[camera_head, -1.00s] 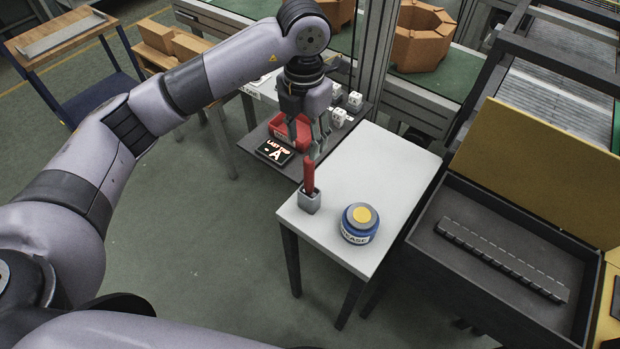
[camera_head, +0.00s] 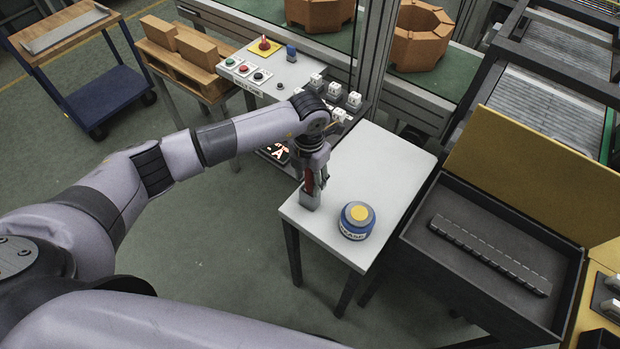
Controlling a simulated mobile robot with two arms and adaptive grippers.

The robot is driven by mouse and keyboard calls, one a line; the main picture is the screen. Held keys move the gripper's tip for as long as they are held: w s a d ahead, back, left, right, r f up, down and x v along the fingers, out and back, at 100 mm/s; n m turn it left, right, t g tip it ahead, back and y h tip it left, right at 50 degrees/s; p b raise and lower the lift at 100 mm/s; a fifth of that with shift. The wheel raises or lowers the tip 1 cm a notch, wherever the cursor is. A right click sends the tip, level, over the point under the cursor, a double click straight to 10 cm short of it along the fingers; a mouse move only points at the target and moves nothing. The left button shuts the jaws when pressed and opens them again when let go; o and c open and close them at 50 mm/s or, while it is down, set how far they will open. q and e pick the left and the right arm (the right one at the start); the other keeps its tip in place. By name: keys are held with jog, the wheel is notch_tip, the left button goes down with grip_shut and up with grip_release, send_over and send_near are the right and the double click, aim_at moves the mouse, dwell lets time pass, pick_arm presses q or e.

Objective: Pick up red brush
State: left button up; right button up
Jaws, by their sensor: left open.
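The red brush (camera_head: 309,184) stands upright in a small grey holder (camera_head: 309,201) near the left edge of the white table (camera_head: 382,160). Only a strip of its red handle shows; my left gripper (camera_head: 313,183) hides the rest. The left gripper points down from above, with its fingers around or just in front of the handle; I cannot tell whether they touch it. Its jaws are open. My right gripper is not in view.
A black open case (camera_head: 490,255) lies right of the table. A control panel (camera_head: 264,76) with buttons is behind my left arm. The table's right part is clear.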

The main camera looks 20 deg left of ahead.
pick_arm(q)
jog(key=shift+f, duration=0.15)
grip_shut()
dwell(0.4)
